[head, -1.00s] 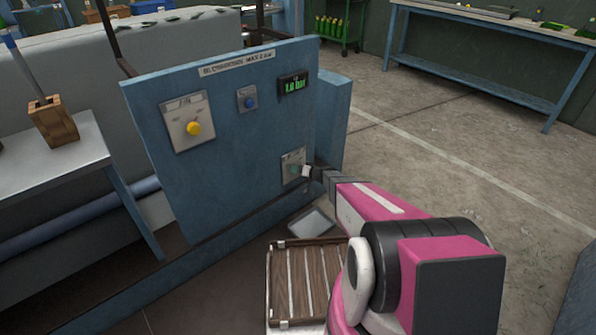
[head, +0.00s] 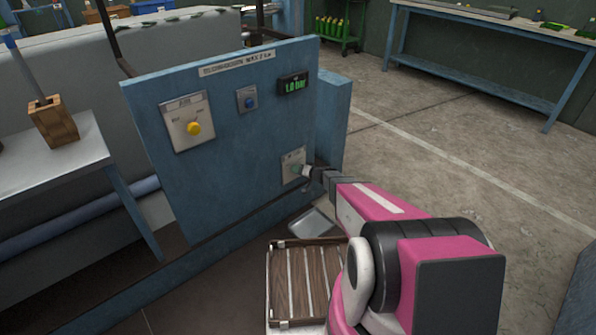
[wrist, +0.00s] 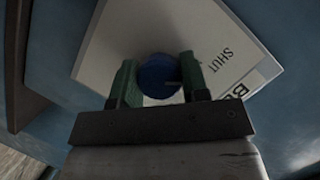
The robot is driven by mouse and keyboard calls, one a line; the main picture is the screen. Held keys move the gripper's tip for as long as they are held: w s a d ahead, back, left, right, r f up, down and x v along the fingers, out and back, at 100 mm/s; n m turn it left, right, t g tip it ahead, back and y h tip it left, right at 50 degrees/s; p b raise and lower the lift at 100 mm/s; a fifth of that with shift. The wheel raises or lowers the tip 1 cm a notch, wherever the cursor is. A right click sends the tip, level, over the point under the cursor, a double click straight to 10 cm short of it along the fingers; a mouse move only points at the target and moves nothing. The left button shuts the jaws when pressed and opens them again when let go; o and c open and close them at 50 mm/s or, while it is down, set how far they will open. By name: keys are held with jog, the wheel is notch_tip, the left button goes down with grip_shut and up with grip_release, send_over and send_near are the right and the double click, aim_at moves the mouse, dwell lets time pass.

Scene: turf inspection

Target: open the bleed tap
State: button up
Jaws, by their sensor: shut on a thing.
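The bleed tap is a round blue knob (wrist: 158,76) on a pale plate marked SHUT (wrist: 222,60) in the wrist view. A second label starting with B is partly cut off there. My gripper (wrist: 160,84) has its two green fingertips on either side of the knob, shut on it. In the head view the tap's plate (head: 291,160) is low on the right of the blue panel (head: 235,150). My gripper (head: 304,170) reaches it from the right and hides the knob. The display (head: 294,86) above reads about 1.0 bar.
A yellow knob (head: 194,129) on a plate and a blue button (head: 250,102) are higher on the panel. A grey bench (head: 50,165) stands left.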

jog(key=m+y, duration=0.2)
jog(key=m, duration=0.1)
jog(key=m+y, duration=0.1)
jog(key=m, duration=0.3)
jog(key=shift+y, duration=0.4)
jog(key=m+t+y, duration=0.1)
jog(key=m, duration=0.3)
jog(key=shift+s+r+m+t, duration=0.1)
jog(key=shift+m+t, duration=0.9)
jog(key=shift+m, duration=1.2)
jog(key=o, duration=0.9)
jog(key=v, duration=1)
jog(key=shift+s+d+f, duration=0.15)
jog(key=shift+d+f, duration=0.1)
jog(key=shift+d, duration=0.1)
